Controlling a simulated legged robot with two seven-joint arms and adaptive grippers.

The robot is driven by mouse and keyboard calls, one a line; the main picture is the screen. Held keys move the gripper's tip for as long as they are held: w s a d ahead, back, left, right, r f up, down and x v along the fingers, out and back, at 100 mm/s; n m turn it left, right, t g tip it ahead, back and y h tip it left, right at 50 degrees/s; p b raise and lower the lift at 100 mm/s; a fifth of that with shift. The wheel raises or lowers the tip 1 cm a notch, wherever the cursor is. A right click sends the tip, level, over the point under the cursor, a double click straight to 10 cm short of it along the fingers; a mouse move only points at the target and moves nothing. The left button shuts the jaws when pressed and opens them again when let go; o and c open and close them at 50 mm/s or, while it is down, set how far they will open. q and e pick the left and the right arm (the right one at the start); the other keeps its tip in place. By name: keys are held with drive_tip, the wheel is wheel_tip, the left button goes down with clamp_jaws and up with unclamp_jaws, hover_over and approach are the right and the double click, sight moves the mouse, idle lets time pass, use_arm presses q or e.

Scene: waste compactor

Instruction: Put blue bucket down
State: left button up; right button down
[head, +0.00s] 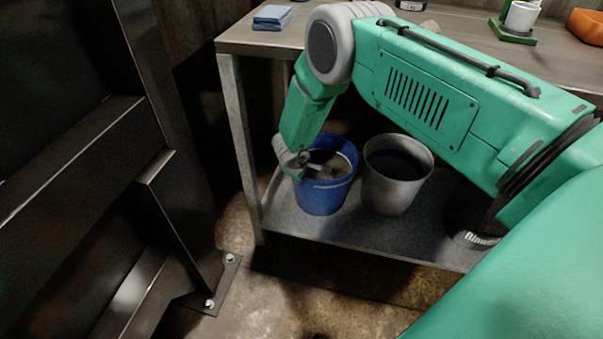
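The blue bucket (325,197) is upright at the lower shelf of the metal table, near its left end, and appears to rest on it. My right arm reaches in from the right and bends down to the bucket. My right gripper (313,168) is at the bucket's left rim, with dark finger parts over or inside the opening. The fingers are small and dark there, so I cannot tell whether they are closed on the rim. My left gripper is not in view.
A grey metal bucket (395,185) stands close to the right of the blue one on the lower shelf (345,232). A dark metal frame (75,170) fills the left.

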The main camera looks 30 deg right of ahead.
drive_tip(key=shift+s+a+f, duration=0.2)
drive_tip(key=shift+a+f, duration=0.1)
drive_tip(key=shift+a, duration=0.1)
drive_tip(key=c, duration=1.7)
unclamp_jaws()
drive_tip(key=shift+s+a+f, duration=0.1)
drive_tip(key=shift+s+f, duration=0.15)
drive_tip(key=shift+f, duration=0.1)
drive_tip(key=shift+w+f, duration=0.1)
drive_tip(key=shift+f, duration=0.05)
drive_tip(key=shift+w+d+r, duration=0.1)
drive_tip(key=shift+d+r, duration=0.15)
drive_tip(key=shift+d, duration=0.05)
drive_tip(key=p+v, duration=0.5)
drive_tip(key=v, duration=0.6)
drive_tip(key=s+a+m+g+y, duration=0.1)
drive_tip(key=s+a+m+y, duration=0.1)
drive_tip(key=s, duration=1.5)
drive_tip(key=s+a+m+g+y, duration=0.2)
drive_tip(key=s+a, duration=0.2)
drive_tip(key=s, duration=1.4)
drive_tip(key=shift+a+f, duration=0.2)
drive_tip(key=shift+a, duration=0.05)
